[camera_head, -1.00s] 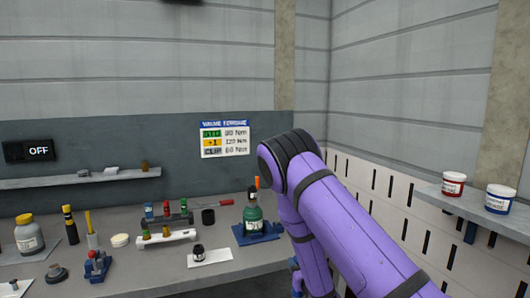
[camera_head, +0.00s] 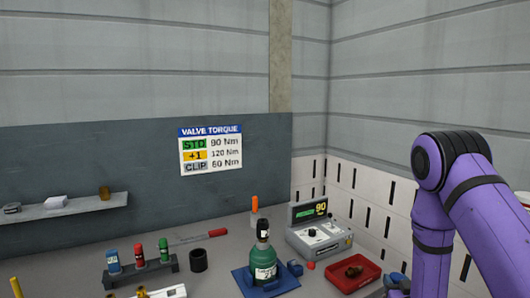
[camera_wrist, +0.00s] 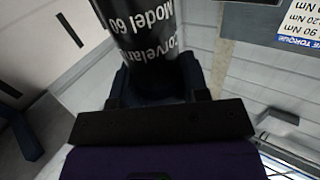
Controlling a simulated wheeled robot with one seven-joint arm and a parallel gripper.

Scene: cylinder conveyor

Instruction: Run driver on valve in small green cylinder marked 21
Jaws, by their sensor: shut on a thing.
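A small green cylinder (camera_head: 264,264) stands upright on the bench in a blue holder (camera_head: 243,283). A black valve piece (camera_head: 263,232) tops it. Its white label is too small to read. In the wrist view my gripper (camera_wrist: 160,85) is shut on a black tool body (camera_wrist: 148,35) lettered "Corvelan Model 60", which looks like the driver. The tool's far end is out of the frame. In the head view my purple arm is at the right, and the gripper and tool do not show clearly. The cylinder does not show in the wrist view.
A controller (camera_head: 318,238) reading 90 stands right of the cylinder, beside a red tray (camera_head: 355,272). A rack (camera_head: 140,270) with several coloured sockets and a black cup (camera_head: 198,260) are to the left. A wall chart (camera_head: 210,150) lists STD 90 Nm, +1 120 Nm, CLIP 60 Nm.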

